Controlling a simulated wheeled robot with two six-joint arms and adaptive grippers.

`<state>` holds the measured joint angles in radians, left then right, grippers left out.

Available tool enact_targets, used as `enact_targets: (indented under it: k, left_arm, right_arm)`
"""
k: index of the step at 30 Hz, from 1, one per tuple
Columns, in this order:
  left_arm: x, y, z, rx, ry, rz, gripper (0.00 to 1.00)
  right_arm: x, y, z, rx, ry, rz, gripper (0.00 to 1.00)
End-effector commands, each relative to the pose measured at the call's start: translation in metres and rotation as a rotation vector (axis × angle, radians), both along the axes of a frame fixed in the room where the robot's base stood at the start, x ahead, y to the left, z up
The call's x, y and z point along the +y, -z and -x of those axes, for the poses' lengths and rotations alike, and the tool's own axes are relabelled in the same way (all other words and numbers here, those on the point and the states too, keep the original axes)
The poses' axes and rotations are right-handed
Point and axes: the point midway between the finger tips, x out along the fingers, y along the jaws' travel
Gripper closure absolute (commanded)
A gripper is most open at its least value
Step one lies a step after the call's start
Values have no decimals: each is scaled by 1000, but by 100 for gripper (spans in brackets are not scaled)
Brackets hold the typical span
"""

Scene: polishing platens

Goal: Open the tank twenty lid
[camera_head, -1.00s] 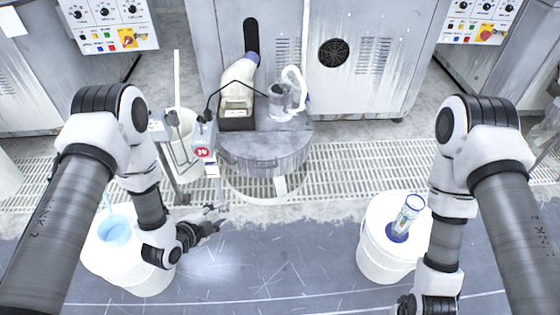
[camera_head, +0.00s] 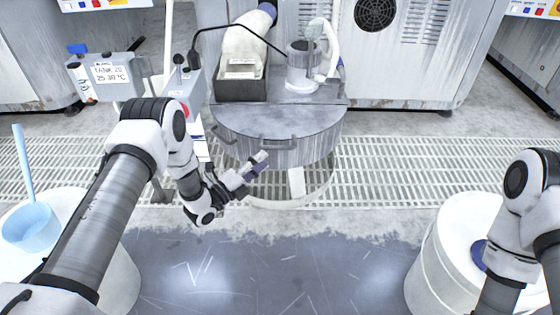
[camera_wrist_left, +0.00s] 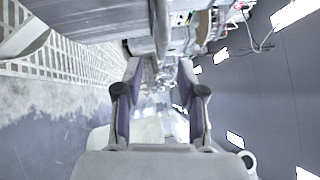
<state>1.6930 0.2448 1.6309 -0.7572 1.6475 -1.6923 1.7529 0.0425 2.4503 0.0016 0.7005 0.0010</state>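The tank (camera_head: 270,152) is a round grey metal drum with a flat grey lid (camera_head: 270,116) on top. A dark bar handle (camera_head: 278,143) shows at its front edge, and a smaller one (camera_head: 222,134) at its left. A display reading TANK 20 (camera_head: 110,73) stands to the left. My left gripper (camera_head: 262,163) is in front of the tank, below the front handle, and looks empty. In the left wrist view its two fingers (camera_wrist_left: 158,80) are apart with nothing clearly between them. My right arm shows at the right edge, but its gripper is out of view.
A control box with a red button (camera_head: 182,95) stands close left. White barrels stand at both lower sides. Floor between them is clear.

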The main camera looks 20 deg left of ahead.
Motion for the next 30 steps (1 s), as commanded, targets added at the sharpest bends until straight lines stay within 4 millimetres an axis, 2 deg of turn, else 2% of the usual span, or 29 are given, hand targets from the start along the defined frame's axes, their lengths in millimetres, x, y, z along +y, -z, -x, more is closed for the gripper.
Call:
enact_targets:
  k: [10, 14, 20, 21, 24, 30]
  left_arm:
    - [-30, -7, -53, -4, 1, -1, 61]
    - [-36, -11, -62, 0, 1, -1, 61]
    - [-36, -13, -63, 1, 0, 0, 61]
    - [-36, -13, -63, 1, 0, 0, 68]
    - [-36, -13, -63, 1, 0, 0, 100]
    - [-36, -13, -63, 1, 0, 0, 100]
  right_arm:
    - [-1, 33, -2, -5, 7, 1, 60]
    - [-1, 35, -2, -6, 8, 1, 60]
    - [-1, 34, -2, -6, 8, 1, 60]
    - [-1, 34, -2, -6, 8, 1, 60]
    - [-1, 34, -2, -6, 8, 1, 60]
    - [-1, 34, -2, -6, 8, 1, 60]
